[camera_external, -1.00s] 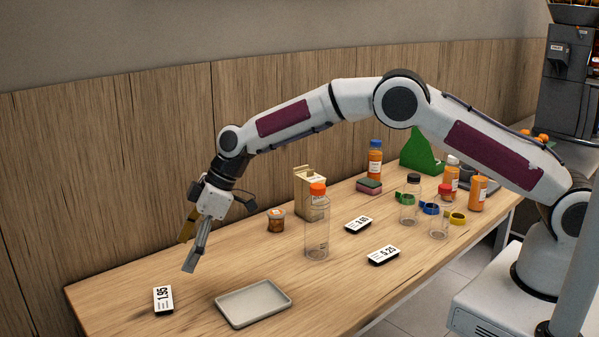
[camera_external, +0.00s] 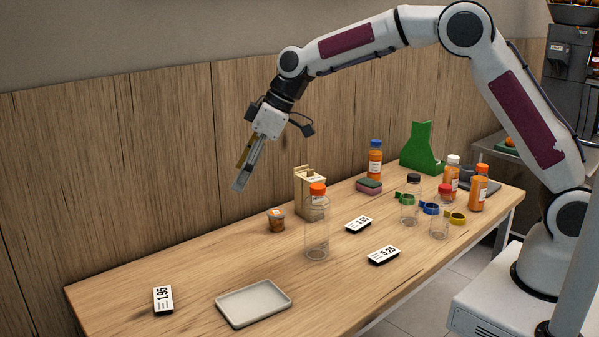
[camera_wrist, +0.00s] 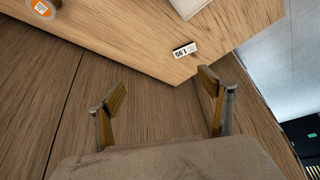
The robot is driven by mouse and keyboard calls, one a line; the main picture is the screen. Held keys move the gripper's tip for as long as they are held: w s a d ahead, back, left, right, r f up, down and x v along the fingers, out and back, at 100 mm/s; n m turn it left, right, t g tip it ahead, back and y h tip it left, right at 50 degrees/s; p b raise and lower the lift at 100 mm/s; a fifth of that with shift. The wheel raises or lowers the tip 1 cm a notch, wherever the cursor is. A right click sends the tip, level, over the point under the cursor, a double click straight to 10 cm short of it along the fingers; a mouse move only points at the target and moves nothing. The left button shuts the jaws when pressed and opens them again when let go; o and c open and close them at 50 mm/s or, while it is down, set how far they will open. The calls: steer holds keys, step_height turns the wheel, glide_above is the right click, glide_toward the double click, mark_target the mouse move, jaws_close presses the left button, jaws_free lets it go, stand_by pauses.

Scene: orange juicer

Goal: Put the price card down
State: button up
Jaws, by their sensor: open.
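Three black price cards with white faces are on the wooden table. The 1.95 card (camera_external: 163,299) lies near the table's left end, left of the grey tray. It also shows in the wrist view (camera_wrist: 185,50), beyond the fingers and apart from them. Another card (camera_external: 358,225) and the 5.25 card (camera_external: 383,255) lie right of the clear bottle. My gripper (camera_external: 240,183) is open and empty, well above the table near the wood-panelled wall. In the wrist view its two fingers (camera_wrist: 160,105) are spread wide with nothing between them.
A grey tray (camera_external: 254,303) sits at the front left. A clear bottle with orange cap (camera_external: 317,235), a small orange tub (camera_external: 276,220) and a carton (camera_external: 305,180) stand mid-table. Bottles and coloured rings crowd the right. The table's left part is mostly clear.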

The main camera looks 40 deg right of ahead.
steer(key=s+d+r+m+h, duration=0.1)
steer(key=s+d+r+m, duration=0.1)
steer(key=s+d+r, duration=0.4)
steer(key=s+d+r+m+t, duration=0.15)
steer(key=s+d, duration=0.25)
steer(key=d, duration=0.4)
steer(key=s+d+r+m+h, duration=0.1)
steer(key=s+d+r+m, duration=0.1)
steer(key=s+d+r, duration=0.35)
steer(key=s+d+f+m+h, duration=0.1)
steer(key=s+d+f+m, duration=0.1)
steer(key=s+d, duration=0.5)
steer(key=s+d+f+m+h, duration=0.1)
steer(key=s+d+f+m, duration=0.2)
steer(key=s+d, duration=0.5)
steer(key=s, duration=0.6)
steer(key=shift+s+f+t, duration=0.25)
steer(key=shift+f+t, duration=0.1)
steer(key=shift+f, duration=0.05)
steer(key=shift+c, duration=0.4)
steer(key=c, duration=0.8)
steer(key=shift+f, duration=0.1)
